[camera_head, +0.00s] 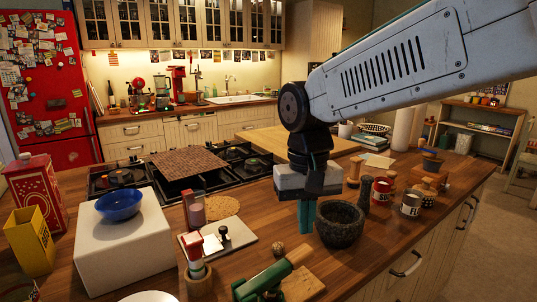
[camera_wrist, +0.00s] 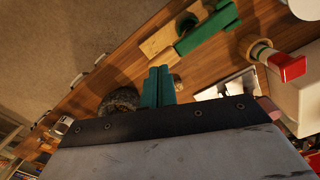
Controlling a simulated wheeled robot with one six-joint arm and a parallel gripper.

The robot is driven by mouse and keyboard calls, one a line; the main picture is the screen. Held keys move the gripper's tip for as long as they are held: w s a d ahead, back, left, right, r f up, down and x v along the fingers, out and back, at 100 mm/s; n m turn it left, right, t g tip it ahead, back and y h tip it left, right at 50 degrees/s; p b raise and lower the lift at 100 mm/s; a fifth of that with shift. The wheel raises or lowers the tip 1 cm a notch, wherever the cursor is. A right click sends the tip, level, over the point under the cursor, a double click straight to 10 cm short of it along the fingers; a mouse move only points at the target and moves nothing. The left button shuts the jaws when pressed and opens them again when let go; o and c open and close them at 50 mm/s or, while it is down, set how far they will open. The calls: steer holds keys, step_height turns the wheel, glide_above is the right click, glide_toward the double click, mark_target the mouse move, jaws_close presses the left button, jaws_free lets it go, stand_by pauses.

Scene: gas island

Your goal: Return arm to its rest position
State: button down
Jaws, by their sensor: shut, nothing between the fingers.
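My arm reaches in from the upper right of the head view. My gripper (camera_head: 307,229) points down over the wooden island (camera_head: 355,275), with its green fingers together and nothing between them. In the head view the fingers are just left of a dark stone mortar (camera_head: 340,226); I cannot tell whether they touch it. The wrist view shows the closed green fingers (camera_wrist: 157,72) with the mortar (camera_wrist: 122,101) beside them on the left. The fingertips appear above the countertop.
A white block (camera_head: 124,247) carries a blue bowl (camera_head: 119,204) at left. Cans (camera_head: 411,203) and shakers stand at right. A gas hob (camera_head: 120,180) lies behind. Open floor (camera_head: 480,265) is at right.

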steer(key=s+d+f+m+t, duration=0.2)
steer(key=s+d, duration=1.6)
steer(key=d, duration=0.1)
steer(key=shift+d+f, duration=0.15)
steer(key=shift+d, duration=0.25)
